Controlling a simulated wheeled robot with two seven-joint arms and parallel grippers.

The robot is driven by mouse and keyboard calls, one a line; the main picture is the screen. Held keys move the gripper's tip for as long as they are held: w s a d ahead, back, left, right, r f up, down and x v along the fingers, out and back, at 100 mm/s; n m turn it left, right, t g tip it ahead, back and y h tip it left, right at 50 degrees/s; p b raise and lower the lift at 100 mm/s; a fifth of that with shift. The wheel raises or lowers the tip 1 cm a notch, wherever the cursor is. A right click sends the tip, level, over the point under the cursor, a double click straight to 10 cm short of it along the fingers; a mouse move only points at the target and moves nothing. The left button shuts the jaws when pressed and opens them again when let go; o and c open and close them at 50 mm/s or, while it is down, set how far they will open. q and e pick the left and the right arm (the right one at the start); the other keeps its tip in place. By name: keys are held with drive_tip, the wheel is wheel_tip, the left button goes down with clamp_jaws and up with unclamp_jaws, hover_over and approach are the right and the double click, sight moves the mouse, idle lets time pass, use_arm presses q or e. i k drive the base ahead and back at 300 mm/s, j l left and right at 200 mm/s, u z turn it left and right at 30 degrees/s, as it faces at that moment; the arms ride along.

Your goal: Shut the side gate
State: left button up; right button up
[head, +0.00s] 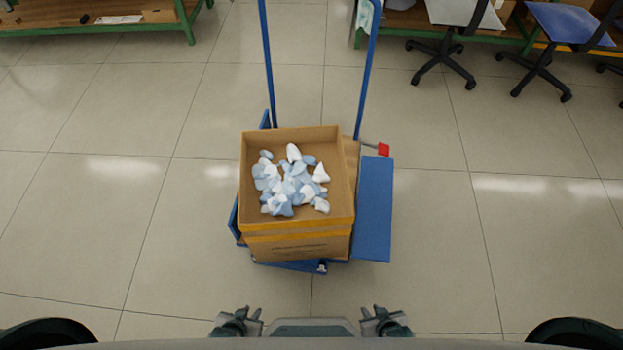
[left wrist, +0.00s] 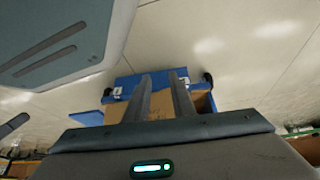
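The side gate (head: 375,210) is a flat blue panel on the right of a blue cart, in the head view. It sticks out to the right, beyond the box, and does not stand up against the box's side. A short bar with a red end (head: 383,149) shows at its far end. My left gripper (head: 252,313) and my right gripper (head: 371,312) are at the bottom of the head view, short of the cart and apart from it. Both look open and empty. In the left wrist view, the left fingers (left wrist: 162,98) are apart, with the cart beyond them.
A cardboard box (head: 297,250) with several pale blue and white pieces (head: 290,183) stands on the cart. Blue handle posts (head: 268,65) rise at its far side. Office chairs (head: 545,60) and benches (head: 185,22) are farther back. The tiled floor around is clear.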

sight(372, 241)
drive_tip(key=k+l, duration=0.1)
drive_tip(key=l, duration=0.4)
drive_tip(key=k+l, duration=0.1)
drive_tip(key=l, duration=0.45)
drive_tip(key=k+l, duration=0.1)
drive_tip(key=l, duration=0.4)
drive_tip(key=k+l, duration=0.15)
drive_tip(key=l, duration=0.4)
drive_tip(key=k+l, duration=0.1)
drive_tip(key=l, duration=0.4)
drive_tip(key=k+l, duration=0.1)
drive_tip(key=l, duration=0.4)
drive_tip(key=k+l, duration=0.1)
drive_tip(key=l, duration=0.45)
